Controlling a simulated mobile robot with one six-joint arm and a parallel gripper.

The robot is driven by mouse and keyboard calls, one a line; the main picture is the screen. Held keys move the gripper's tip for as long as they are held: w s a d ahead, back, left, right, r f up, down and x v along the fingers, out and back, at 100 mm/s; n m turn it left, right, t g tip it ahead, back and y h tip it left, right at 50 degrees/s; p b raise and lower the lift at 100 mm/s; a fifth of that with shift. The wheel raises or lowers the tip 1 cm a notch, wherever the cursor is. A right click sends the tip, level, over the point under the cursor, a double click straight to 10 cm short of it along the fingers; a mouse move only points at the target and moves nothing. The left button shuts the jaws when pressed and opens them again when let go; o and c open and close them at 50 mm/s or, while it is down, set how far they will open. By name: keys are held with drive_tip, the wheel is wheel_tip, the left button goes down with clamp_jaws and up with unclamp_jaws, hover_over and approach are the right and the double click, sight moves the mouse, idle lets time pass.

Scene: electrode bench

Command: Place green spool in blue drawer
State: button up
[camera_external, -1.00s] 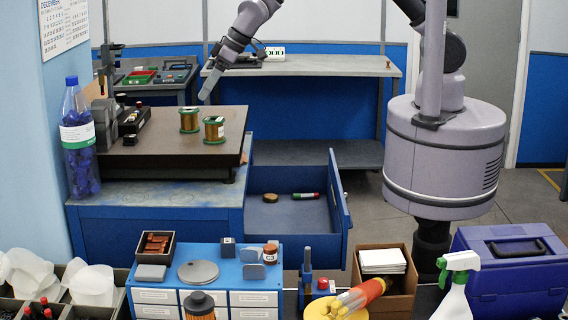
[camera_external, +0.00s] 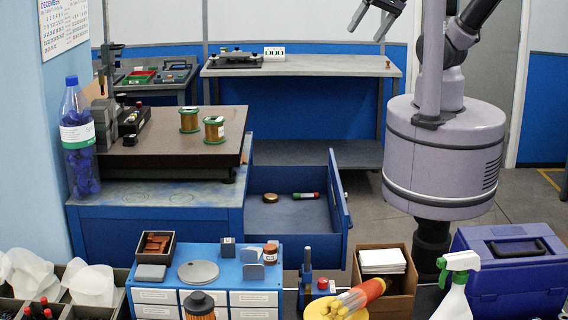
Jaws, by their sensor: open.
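Two spools with green rims and copper-coloured winding stand upright on the dark slab at the left. One green spool (camera_external: 189,120) is further back and left; the other green spool (camera_external: 214,129) is nearer and right. The blue drawer (camera_external: 341,200) is pulled open below and right of the slab. It holds a small round tin and a red-and-green tube. My gripper (camera_external: 364,34) is at the top of the view, right of the spools and high above the drawer. It is open and empty, with its fingers pointing down.
A tall clear bottle with blue contents (camera_external: 77,140) stands left of the slab (camera_external: 175,150). A grey bench (camera_external: 330,66) stands behind. A blue cabinet top (camera_external: 230,272) with small items, a cardboard box (camera_external: 409,285) and a purple case (camera_external: 505,270) fill the front. The drawer floor is mostly clear.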

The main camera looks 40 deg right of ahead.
drive_tip(key=n+y+b, duration=0.5)
drive_tip(key=n+b, duration=0.6)
drive_tip(key=n, duration=0.4)
hover_over(181, 128)
drive_tip(key=s+d, duration=0.6)
drive_tip(key=d, duration=0.5)
wheel_tip(181, 128, down, 12)
drive_tip(key=shift+g, duration=0.3)
drive_tip(key=x, duration=1.7)
drive_tip(key=shift+a+r+p, duration=0.25)
drive_tip(key=shift+a+p, duration=0.15)
drive_tip(key=shift+s+r, duration=0.1)
drive_tip(key=shift+c, duration=0.7)
clamp_jaws()
